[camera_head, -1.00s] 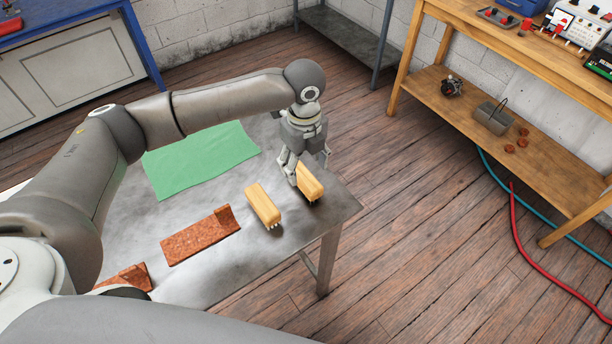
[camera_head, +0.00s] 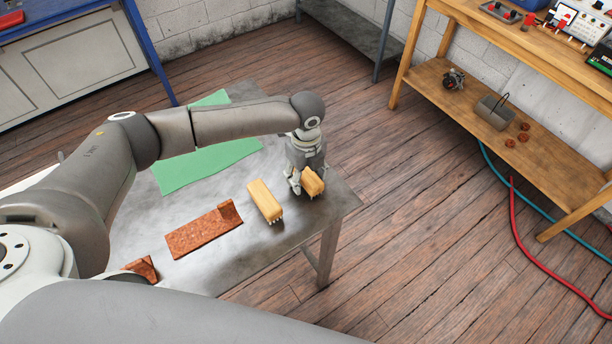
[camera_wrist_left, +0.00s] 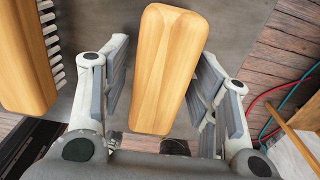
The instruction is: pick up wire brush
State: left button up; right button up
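Two wire brushes with pale wooden backs and bristles lie on the grey metal table (camera_head: 228,278). The right wire brush (camera_head: 313,183) is near the table's right corner. It also shows in the left wrist view (camera_wrist_left: 168,62), lengthwise between the fingers. My left gripper (camera_head: 306,178) is open around it, with a gap on each side. The left wire brush (camera_head: 264,200) lies beside it, apart from the gripper. It shows at the left edge of the wrist view (camera_wrist_left: 25,60), with bristles toward the gripper. My right gripper is not visible.
A green cloth (camera_head: 205,165) lies behind on the table, partly under my left arm. A rust-brown angled piece (camera_head: 203,230) lies left of the brushes; another (camera_head: 143,268) is partly hidden by my body. A wooden workbench (camera_head: 545,165) stands apart at right.

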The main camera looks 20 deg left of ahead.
pick_arm(q)
jog(key=shift+c, duration=1.1)
jog(key=c, duration=0.6)
jog(key=shift+c, duration=0.2)
jog(key=shift+r, duration=0.1)
jog(key=shift+r, duration=0.55)
jog(key=s+r+b, duration=0.3)
jog(key=s+r, duration=0.8)
jog(key=s, duration=0.3)
jog(key=shift+a+r, duration=0.4)
jog(key=shift+a, duration=0.05)
